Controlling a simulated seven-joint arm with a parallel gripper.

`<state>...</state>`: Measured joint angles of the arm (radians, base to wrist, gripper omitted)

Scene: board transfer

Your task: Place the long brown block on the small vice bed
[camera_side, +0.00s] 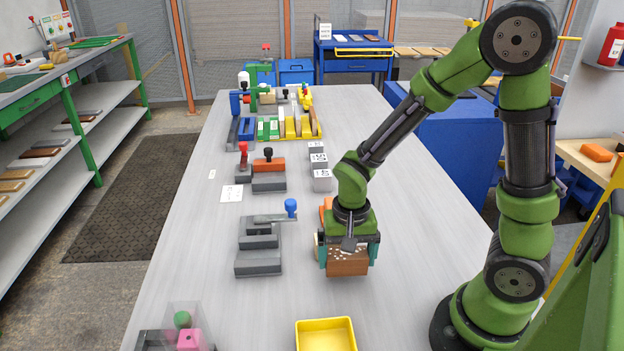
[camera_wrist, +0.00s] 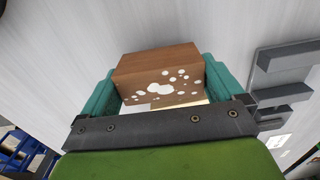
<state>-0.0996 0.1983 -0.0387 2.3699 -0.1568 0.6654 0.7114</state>
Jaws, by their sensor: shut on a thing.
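My gripper (camera_side: 347,258) is shut on a brown block (camera_side: 349,266) with white speckles on one face. In the wrist view the block (camera_wrist: 158,60) lies crosswise between the two teal fingers (camera_wrist: 160,88). The block is low over the table, and I cannot tell whether it touches. A grey stepped vice (camera_side: 258,262) with a blue knob stands to the left of the gripper, apart from the block. Its grey steps (camera_wrist: 285,55) show at the right of the wrist view. A smaller grey vice (camera_side: 269,183) with an orange block and black knob stands farther back.
A yellow tray (camera_side: 326,321) stands at the front edge. A clear box (camera_side: 184,318) with green and pink items stands at front left. White labelled blocks (camera_side: 321,179) and several coloured fixtures (camera_side: 290,125) stand farther back. The table between vice and tray is clear.

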